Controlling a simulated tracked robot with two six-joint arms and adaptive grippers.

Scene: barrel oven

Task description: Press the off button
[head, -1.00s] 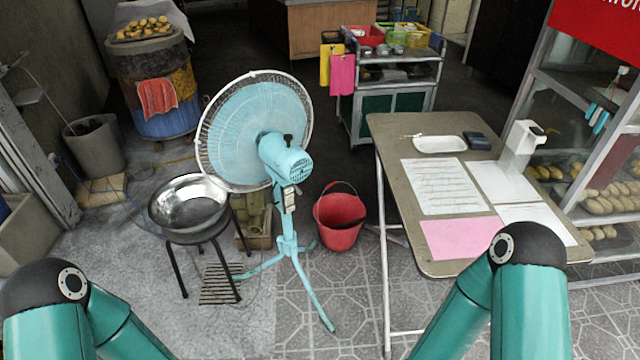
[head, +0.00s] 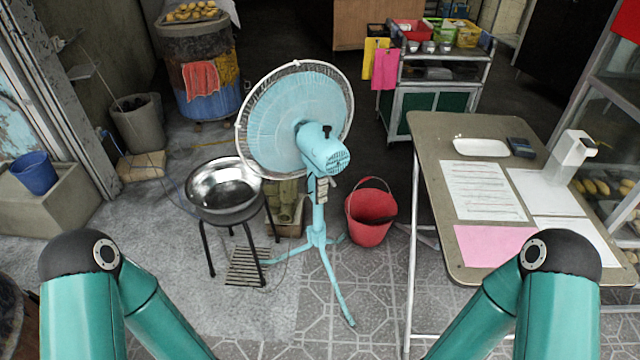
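A light-blue pedestal fan (head: 296,118) stands on the tiled floor in the middle of the head view, between my two arms. Its motor housing (head: 325,150) faces me, and the round guard is on the far side. A small control box (head: 322,190) sits on the pole below the motor; the buttons on it are too small to tell apart. Only the upper links of my two teal arms show at the lower left and lower right. Both grippers are out of the picture, below its bottom edge.
A metal bowl on a black stool (head: 224,190) stands close left of the fan. A red bucket (head: 371,216) is close to its right. A folding table (head: 430,165) with papers stands further right. The tiled floor in front of the fan is clear.

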